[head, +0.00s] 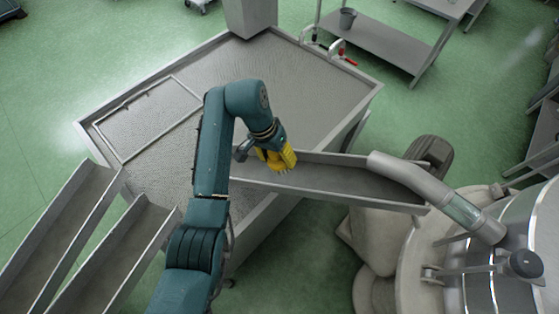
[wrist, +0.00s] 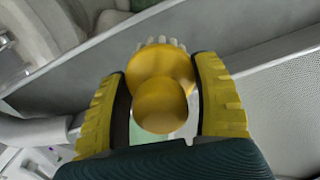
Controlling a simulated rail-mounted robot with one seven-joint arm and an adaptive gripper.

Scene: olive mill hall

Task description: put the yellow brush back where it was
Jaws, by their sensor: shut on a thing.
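The yellow brush (wrist: 162,104) has a round knob, a wider yellow head behind it and pale bristles on the far side. My gripper (wrist: 164,84) is shut on it, with one yellow-padded finger on each side of the brush. In the head view, my gripper (head: 278,157) is above the left end of the grey metal chute (head: 335,182), by the edge of the large steel tank (head: 320,82). There the brush is mostly lost among the yellow fingers; pale bristle tips show below them. I cannot tell the exact height over the chute.
A grey pipe (head: 405,178) with a clear section lies over the chute's right end, leading to a round steel vessel (head: 525,270). A rectangular frame (head: 150,117) lies on the tank at left. Red-handled taps (head: 340,52) stand at its back edge. Two more troughs (head: 105,255) are at lower left.

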